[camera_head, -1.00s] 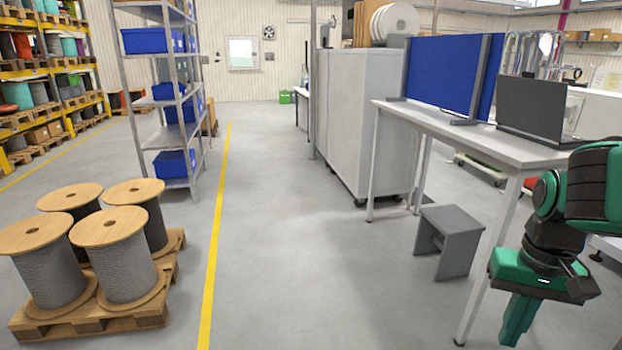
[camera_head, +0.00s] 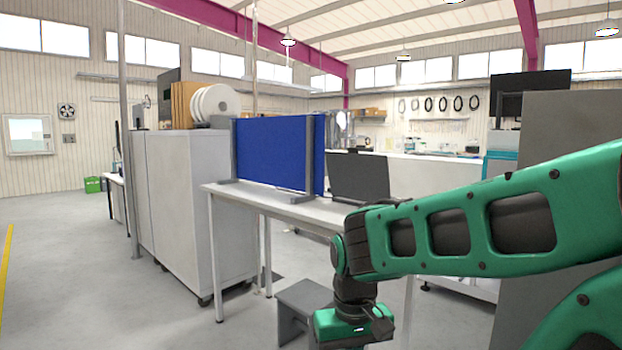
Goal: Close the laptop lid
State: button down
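The laptop (camera_head: 358,177) stands on the grey table (camera_head: 232,195), near its right part. Its dark lid is raised, and I see it as an upright dark panel. The keyboard base is not clearly visible; my arm covers part of the table there. My gripper (camera_head: 352,340) is in front of the table at the bottom of the view, below the tabletop and apart from the laptop. Its fingers are cut off by the lower edge, so I cannot see whether it is open or shut.
A blue partition (camera_head: 270,152) stands on the table left of the laptop. A grey stool (camera_head: 300,300) is under the table. A grey cabinet (camera_head: 195,200) on wheels stands to the left. The floor (camera_head: 70,270) at left is clear.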

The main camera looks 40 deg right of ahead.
aim_at(352, 174)
jog(key=z, duration=1.4)
jog(key=k, duration=1.3)
jog(key=u, duration=0.7)
jog(key=i, duration=1.6)
jog(key=z, duration=0.35)
